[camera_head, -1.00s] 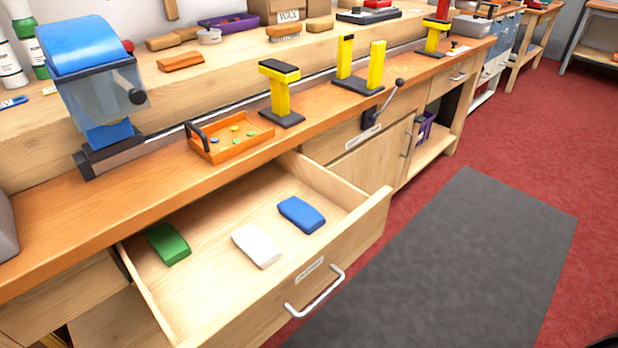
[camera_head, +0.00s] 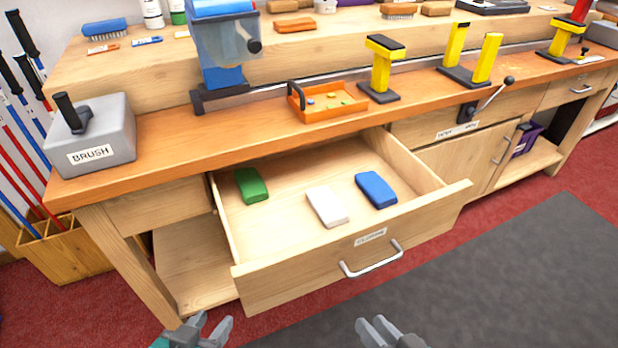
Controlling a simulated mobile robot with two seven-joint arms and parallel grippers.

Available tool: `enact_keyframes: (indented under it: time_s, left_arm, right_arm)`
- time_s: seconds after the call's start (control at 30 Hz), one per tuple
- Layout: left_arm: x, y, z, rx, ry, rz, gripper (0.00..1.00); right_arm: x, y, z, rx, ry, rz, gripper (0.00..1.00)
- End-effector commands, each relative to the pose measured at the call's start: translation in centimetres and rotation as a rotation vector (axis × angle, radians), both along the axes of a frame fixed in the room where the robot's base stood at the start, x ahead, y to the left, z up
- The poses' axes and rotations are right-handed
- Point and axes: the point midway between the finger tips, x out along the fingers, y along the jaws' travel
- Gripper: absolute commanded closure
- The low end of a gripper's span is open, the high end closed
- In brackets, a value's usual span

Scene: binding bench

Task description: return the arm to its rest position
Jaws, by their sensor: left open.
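My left gripper (camera_head: 208,330) shows at the bottom edge, left of centre, with its fingers apart and nothing between them. My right gripper (camera_head: 376,332) shows at the bottom edge, right of centre; only its upper part is in view and I cannot tell how far its fingers are parted. Both are in front of the open drawer (camera_head: 290,262) and apart from it. The arms behind them are cut off by the frame.
The drawer juts out from the workbench (camera_head: 160,150), holding a green block (camera_head: 251,185), a white block (camera_head: 327,207) and a blue block (camera_head: 376,190). An orange tray (camera_head: 330,112) and a grey BRUSH box (camera_head: 95,137) stand on the bench. The grey mat (camera_head: 500,280) is clear.

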Motion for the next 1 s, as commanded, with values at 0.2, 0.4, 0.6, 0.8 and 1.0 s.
enact_keyframes:
  time_s: [0.2,0.4,0.6,0.8,1.0]
  left_arm:
    - [-0.3,0.0,-0.2,0.000,0.007,-0.001,0.57]
    - [-0.5,0.4,3.9,0.010,0.002,0.005,0.57]
    - [-1.2,1.9,6.7,0.038,0.008,0.026,0.57]
    - [-1.7,2.9,8.0,0.057,0.008,0.039,0.57]
    - [-1.9,3.2,7.6,0.061,0.009,0.046,0.57]
  right_arm:
    - [1.9,-0.8,1.3,-0.313,0.060,0.063,0.70]
    - [1.5,-1.9,4.8,-0.386,0.089,0.069,0.70]
    - [0.8,-3.0,7.8,-0.404,0.095,0.052,0.70]
    - [0.4,-3.8,9.2,-0.417,0.098,0.041,0.70]
    - [0.3,-3.9,9.1,-0.419,0.097,0.038,0.70]
